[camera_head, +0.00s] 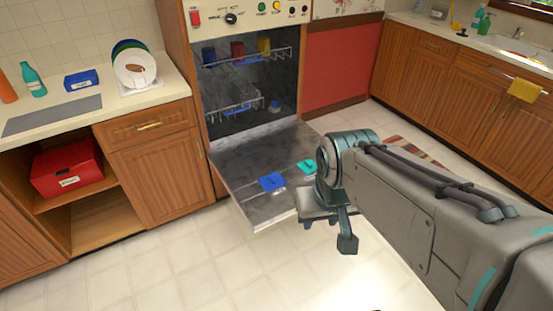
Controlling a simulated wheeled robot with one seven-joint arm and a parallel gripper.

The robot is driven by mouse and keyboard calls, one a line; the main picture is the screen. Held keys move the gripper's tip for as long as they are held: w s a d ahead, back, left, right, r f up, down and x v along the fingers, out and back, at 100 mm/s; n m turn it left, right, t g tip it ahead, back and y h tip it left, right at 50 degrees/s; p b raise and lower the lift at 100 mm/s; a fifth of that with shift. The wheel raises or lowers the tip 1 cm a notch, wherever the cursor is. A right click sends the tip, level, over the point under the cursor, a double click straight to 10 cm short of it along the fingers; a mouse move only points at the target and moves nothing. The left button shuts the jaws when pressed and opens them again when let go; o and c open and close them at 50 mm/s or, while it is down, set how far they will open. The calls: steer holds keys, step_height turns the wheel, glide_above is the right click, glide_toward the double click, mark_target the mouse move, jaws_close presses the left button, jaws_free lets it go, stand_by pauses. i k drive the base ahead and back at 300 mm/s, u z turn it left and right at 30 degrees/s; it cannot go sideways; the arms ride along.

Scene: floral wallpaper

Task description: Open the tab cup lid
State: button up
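The dishwasher door (247,203) is lowered, its grey inner face turned up. A blue piece (271,182) lies on this face near the outer edge, with small pale parts beside it. A teal piece (306,167) is farther right, close to my wrist. I cannot tell which is the tab cup lid or whether either is raised. My gripper (336,228) hangs at the right outer corner of the door, right of the blue piece. Nothing shows held in it; its finger gap is unclear from this angle.
Inside the dishwasher are an upper rack (248,55) with red, blue and yellow cups and a lower rack (240,108). A left counter (110,110) holds plates and bottles. An open shelf holds a red box (66,167). The tiled floor (185,265) in front is clear.

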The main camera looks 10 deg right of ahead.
mark_target(273, 181)
steer(key=z, duration=0.1)
steer(key=i, duration=1.1)
steer(key=u, duration=0.2)
